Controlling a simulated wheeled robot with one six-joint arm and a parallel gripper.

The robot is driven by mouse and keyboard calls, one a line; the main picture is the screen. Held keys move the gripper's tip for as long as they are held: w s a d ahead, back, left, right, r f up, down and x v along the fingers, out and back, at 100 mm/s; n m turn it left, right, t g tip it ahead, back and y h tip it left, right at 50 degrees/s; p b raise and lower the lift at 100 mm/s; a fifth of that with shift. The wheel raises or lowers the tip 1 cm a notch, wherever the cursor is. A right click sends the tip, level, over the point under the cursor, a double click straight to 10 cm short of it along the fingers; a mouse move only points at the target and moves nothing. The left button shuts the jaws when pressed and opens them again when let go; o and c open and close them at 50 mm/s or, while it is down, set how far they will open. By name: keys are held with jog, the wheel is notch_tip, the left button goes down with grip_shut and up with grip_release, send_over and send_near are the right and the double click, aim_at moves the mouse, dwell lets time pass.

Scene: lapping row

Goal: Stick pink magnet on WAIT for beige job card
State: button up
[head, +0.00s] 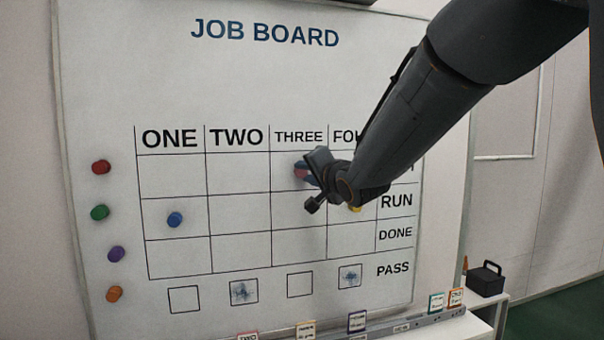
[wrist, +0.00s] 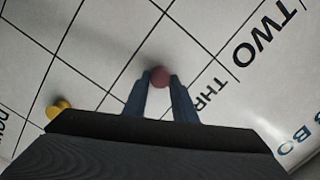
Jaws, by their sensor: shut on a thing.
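My gripper (head: 305,171) is shut on the pink magnet (head: 301,170) in front of the top row of column THREE on the job board (head: 240,95). In the wrist view the pink magnet (wrist: 158,77) sits between the blue fingertips (wrist: 160,84). I cannot tell whether it touches the board. The WAIT label is mostly hidden behind my arm; only its last letter shows above RUN. A card that looks beige (head: 306,329) stands at the bottom edge of the head view, its writing too small to read.
A blue magnet (head: 175,219) is in column ONE, RUN row. A yellow magnet (head: 356,209), partly hidden, is under column FOUR. Red (head: 101,167), green (head: 99,212), purple (head: 117,254) and orange (head: 114,294) magnets line the left side. Other cards stand along the ledge (head: 425,320).

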jog(key=o, duration=1.1)
jog(key=b+v, duration=0.2)
jog(key=v, duration=0.6)
jog(key=s+d+f+n+g+h, duration=0.1)
jog(key=s+d+f+g+h, duration=0.1)
jog(key=d+f, duration=0.35)
jog(key=s+d+f+n+g+h, duration=0.1)
jog(key=s+d+f+g+h, duration=0.1)
jog(key=f, duration=0.7)
jog(key=s+d+f+g+h, duration=0.2)
jog(key=d+f, duration=0.1)
jog(key=f, duration=0.4)
jog(key=s+d+f+n+g, duration=0.2)
jog(key=s+f+g, duration=0.2)
jog(key=s+f, duration=0.4)
jog(key=s+d+f+n+g+h, duration=0.1)
jog(key=s+d+f+n+g, duration=0.2)
jog(key=s+f, duration=0.5)
jog(key=s+g, duration=0.1)
jog(key=s, duration=0.5)
jog(key=shift+s+d+g, duration=0.15)
jog(key=shift+d+g, duration=0.05)
jog(key=shift+g, duration=0.2)
